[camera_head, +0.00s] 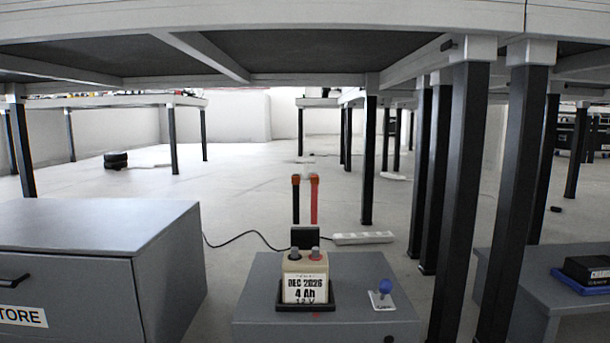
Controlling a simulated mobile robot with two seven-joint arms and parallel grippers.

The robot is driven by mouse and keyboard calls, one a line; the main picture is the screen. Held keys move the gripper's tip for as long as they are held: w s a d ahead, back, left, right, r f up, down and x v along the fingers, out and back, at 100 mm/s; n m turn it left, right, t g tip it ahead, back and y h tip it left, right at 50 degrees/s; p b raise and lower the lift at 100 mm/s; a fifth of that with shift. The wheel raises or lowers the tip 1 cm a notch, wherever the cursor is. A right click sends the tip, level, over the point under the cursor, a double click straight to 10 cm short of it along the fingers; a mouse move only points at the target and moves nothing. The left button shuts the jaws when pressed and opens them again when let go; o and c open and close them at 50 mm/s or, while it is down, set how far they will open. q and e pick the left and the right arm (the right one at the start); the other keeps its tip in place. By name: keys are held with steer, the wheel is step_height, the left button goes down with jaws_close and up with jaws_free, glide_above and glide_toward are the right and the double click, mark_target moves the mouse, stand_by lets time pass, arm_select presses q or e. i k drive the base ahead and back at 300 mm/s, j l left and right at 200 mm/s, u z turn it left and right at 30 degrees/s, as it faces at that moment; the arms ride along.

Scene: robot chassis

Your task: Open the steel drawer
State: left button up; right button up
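A grey steel cabinet stands at the lower left in the head view. Its drawer front (90,296) bears a dark bar handle (14,281) and a white label (22,316) whose visible letters read "TORE". The left part of the drawer and the lower part of the cabinet are cut off by the picture edge. The drawer front looks flush with the cabinet, so the drawer appears shut. Neither of my grippers is in view.
A grey box (262,310) at the lower middle carries a battery block (304,278) and a blue-knobbed lever (384,287). A large table (260,20) spans overhead, with dark legs (460,200) at right. A power strip (362,238) lies on the floor behind.

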mark_target(84, 297)
steer(key=u, duration=1.4)
